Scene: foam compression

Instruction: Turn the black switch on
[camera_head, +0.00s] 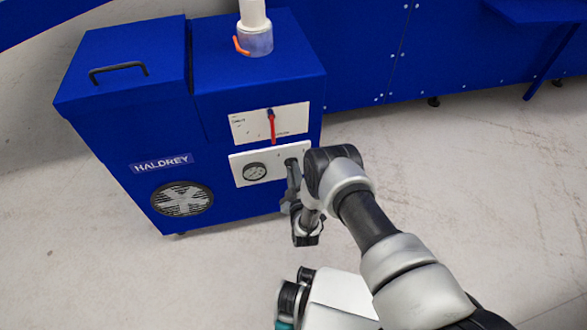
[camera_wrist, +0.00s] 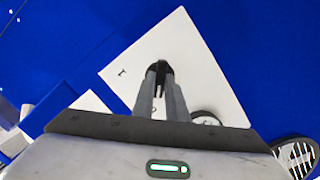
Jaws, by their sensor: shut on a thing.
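The black switch (camera_wrist: 159,66) is on the lower white panel (camera_head: 237,168) of the blue machine. In the wrist view it shows as a dark shape at the fingertips and is mostly hidden by them. My gripper (camera_head: 291,167) reaches the right part of this panel and is shut on the switch. A small "I" mark shows on the panel to the left of the fingers in the wrist view. In the head view, my gripper and wrist hide the switch, so its turn angle cannot be told.
A round gauge (camera_head: 255,171) sits left of my gripper on the same panel. Above is another white panel with a red lever (camera_head: 272,128). A round vent (camera_head: 182,199) is at the lower left. The blue machine (camera_head: 225,100) stands on open grey floor.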

